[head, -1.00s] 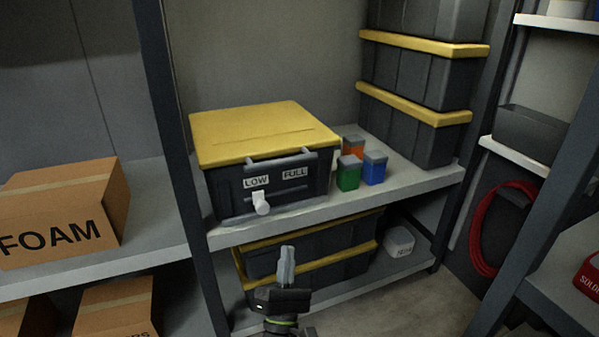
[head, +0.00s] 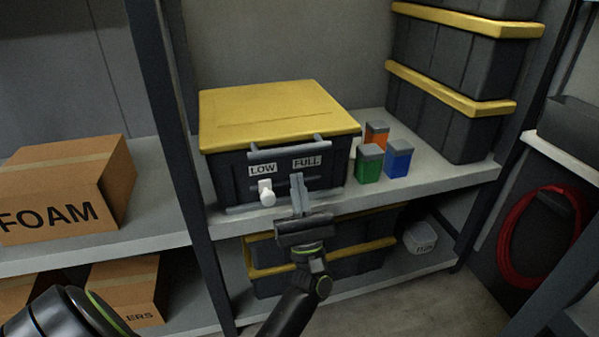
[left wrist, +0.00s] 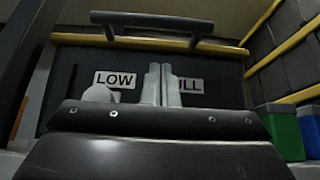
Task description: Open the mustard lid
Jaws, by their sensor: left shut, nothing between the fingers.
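The mustard lid (head: 275,112) lies flat and closed on a dark bin (head: 228,178) on the middle shelf. A grey bar handle (head: 290,149) runs along the front just under the lid's edge; it also shows in the left wrist view (left wrist: 165,20). The bin's front has LOW and FULL labels and a white knob (head: 266,193). My left gripper (head: 298,182) is shut and empty, upright in front of the bin, its tips below the handle. In the left wrist view its fingers (left wrist: 161,82) partly cover the FULL label. My right gripper is not in view.
Green (head: 369,164), blue (head: 398,158) and orange (head: 376,134) small containers stand right of the bin. Stacked dark bins (head: 450,120) stand further right. A shelf post (head: 168,130) and a FOAM box (head: 60,200) are at left. Another bin (head: 345,265) sits below.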

